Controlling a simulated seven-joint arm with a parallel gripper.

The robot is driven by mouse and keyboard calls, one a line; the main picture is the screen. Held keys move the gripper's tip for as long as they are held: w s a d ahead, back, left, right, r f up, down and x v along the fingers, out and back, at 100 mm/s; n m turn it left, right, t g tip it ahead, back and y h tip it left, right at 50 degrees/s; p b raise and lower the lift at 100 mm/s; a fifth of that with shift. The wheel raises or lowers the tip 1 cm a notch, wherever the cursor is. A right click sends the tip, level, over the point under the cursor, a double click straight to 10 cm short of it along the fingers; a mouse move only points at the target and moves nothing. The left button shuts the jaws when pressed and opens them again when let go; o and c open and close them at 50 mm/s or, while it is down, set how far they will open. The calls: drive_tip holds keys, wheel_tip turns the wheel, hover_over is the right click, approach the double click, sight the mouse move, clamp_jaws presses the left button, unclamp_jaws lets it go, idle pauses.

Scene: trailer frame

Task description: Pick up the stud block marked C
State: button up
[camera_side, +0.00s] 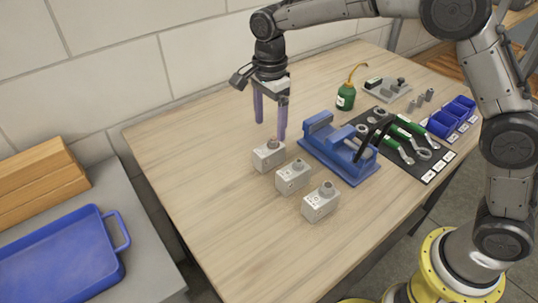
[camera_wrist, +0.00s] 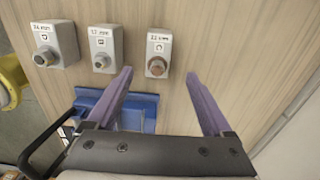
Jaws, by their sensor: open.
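Three grey stud blocks stand in a row on the table, each with a label and a hex stud on top. The far block (camera_side: 268,158), with a rusty stud, is at right in the wrist view (camera_wrist: 160,45). The middle block (camera_side: 292,180) shows there too (camera_wrist: 107,45). The near block (camera_side: 319,204) is at left there (camera_wrist: 62,42). The letter marks are too small to read surely. My gripper (camera_side: 270,130) is open and empty, above the far block; in the wrist view its fingertips (camera_wrist: 159,73) are spread with that block ahead between them.
A blue vise (camera_side: 340,148) stands close right of the blocks. Beyond it are a black mat (camera_side: 425,165) with green-handled wrenches, a green oil can (camera_side: 346,97) and blue bins (camera_side: 451,117). The table's left part is clear. A blue tray (camera_side: 70,262) lies on a side bench.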

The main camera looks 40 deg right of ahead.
sight(269, 147)
drive_tip(key=shift+s+a+f, duration=0.1)
drive_tip(key=shift+a+f, duration=0.05)
drive_tip(key=shift+f, duration=1.6)
drive_tip(key=shift+s+a+f, duration=0.1)
drive_tip(key=shift+f, duration=1.65)
clamp_jaws()
drive_tip(key=shift+r, duration=0.15)
